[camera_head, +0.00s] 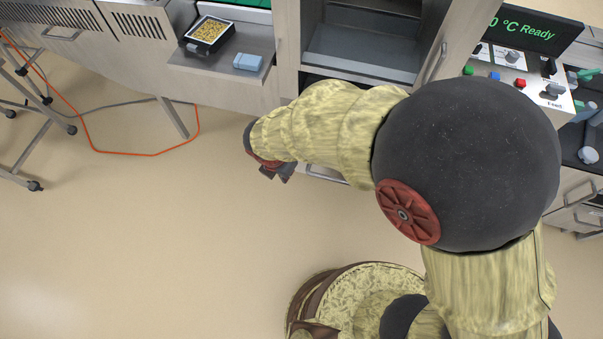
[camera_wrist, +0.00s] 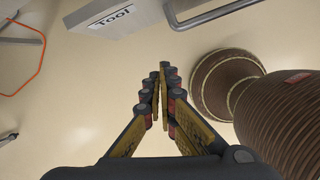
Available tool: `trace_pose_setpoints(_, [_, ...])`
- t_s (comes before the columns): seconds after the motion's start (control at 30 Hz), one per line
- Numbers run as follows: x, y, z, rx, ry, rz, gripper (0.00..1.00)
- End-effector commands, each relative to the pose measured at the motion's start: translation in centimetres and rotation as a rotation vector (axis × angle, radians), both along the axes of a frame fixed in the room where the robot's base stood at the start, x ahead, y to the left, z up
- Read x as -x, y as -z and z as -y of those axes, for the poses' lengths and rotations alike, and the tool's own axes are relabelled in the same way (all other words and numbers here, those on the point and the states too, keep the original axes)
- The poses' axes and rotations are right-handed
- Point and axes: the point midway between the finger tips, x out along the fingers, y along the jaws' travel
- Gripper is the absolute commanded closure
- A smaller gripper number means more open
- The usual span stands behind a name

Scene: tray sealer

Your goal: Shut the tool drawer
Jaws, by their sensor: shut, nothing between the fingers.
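The tool drawer shows at the top of the wrist view as a pale grey front (camera_wrist: 147,12) with a "Tool" label and a grey bar handle (camera_wrist: 214,14) beside it. In the head view only a small pale edge with its handle (camera_head: 326,176) shows below my forearm, out in front of the cabinet. The rest of the drawer is hidden by my arm, so how far it stands out is hard to tell. My gripper (camera_wrist: 161,72) is shut and empty. It is apart from the drawer front; in the head view it (camera_head: 279,174) points down over the floor, left of the visible drawer edge.
A pull-out shelf (camera_head: 190,60) at upper left holds a black tray (camera_head: 187,46) of yellow grains and a blue block (camera_head: 247,62). An orange cable (camera_head: 125,153) lies on the floor. A control panel (camera_head: 530,72) stands at upper right.

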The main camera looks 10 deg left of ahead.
Motion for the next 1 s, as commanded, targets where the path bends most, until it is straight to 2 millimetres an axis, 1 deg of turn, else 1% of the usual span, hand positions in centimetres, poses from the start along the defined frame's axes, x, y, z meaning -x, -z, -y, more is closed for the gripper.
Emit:
trace_pose_setpoints(0.03, [-0.5,-0.3,-0.6,0.003,-0.088,0.011,1.0])
trace_pose_setpoints(0.13, [-0.8,-0.4,-0.9,0.022,-0.229,0.016,1.0])
trace_pose_setpoints(0.23, [-0.9,-0.4,-1.1,0.034,-0.304,0.017,1.0])
trace_pose_setpoints(0.37, [-1.0,0.2,-1.0,0.042,-0.334,0.014,1.0])
trace_pose_setpoints(0.47, [-1.2,1.3,-1.0,0.044,-0.334,0.013,1.0])
trace_pose_setpoints(0.9, [-3.2,9.6,-0.8,0.043,-0.33,0.013,1.0])
trace_pose_setpoints(0.93, [-3.3,10.1,-0.8,0.043,-0.33,0.013,1.0])
trace_pose_setpoints(1.0, [-4.8,9.5,-0.7,0.04,-0.327,0.016,1.0])
